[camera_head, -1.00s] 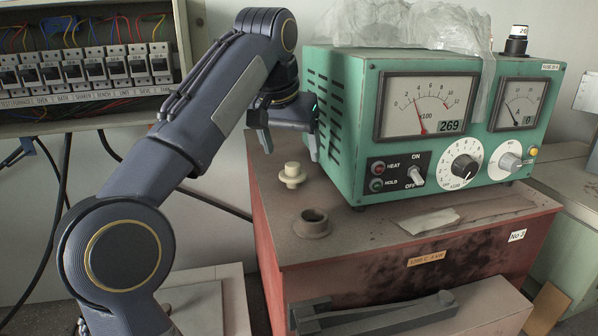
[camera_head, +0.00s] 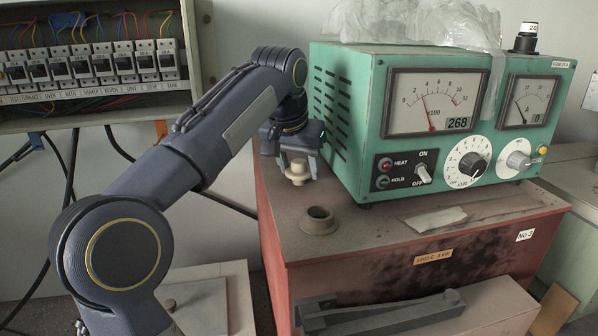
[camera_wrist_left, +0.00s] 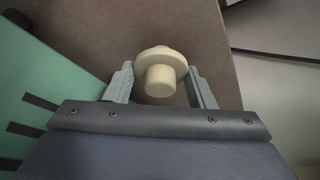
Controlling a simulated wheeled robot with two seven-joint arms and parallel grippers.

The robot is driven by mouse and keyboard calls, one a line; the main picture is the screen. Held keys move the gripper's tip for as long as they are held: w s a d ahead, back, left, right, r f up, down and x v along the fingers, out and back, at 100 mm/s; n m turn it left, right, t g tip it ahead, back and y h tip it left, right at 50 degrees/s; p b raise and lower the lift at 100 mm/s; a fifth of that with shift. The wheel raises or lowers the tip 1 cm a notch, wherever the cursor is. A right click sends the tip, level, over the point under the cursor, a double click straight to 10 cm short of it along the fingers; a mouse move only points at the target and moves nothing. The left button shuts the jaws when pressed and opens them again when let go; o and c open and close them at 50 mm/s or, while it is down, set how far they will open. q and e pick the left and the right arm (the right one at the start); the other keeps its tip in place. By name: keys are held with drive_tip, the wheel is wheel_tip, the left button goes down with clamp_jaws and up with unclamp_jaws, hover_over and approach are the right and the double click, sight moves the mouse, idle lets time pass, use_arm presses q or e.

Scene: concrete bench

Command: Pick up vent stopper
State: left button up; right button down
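The vent stopper (camera_head: 298,174) is a small cream flanged plug on the red furnace's top, left of the green control box. My left gripper (camera_head: 298,168) is down at it, with a finger on each side. In the left wrist view the stopper (camera_wrist_left: 160,75) sits between the two grey fingertips (camera_wrist_left: 160,80). The fingers are apart, and no firm grip on the stopper shows. A round vent collar (camera_head: 319,221) stands on the furnace top nearer the front. My right gripper is not in view.
The green control box (camera_head: 345,125) stands close to the right of my gripper. The red furnace (camera_head: 400,262) has a dusty top, clear around the collar. A fuse panel (camera_head: 90,95) hangs at left.

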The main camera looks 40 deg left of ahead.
use_arm(q)
drive_tip(key=shift+c, duration=0.9)
drive_tip(key=shift+r, duration=0.1)
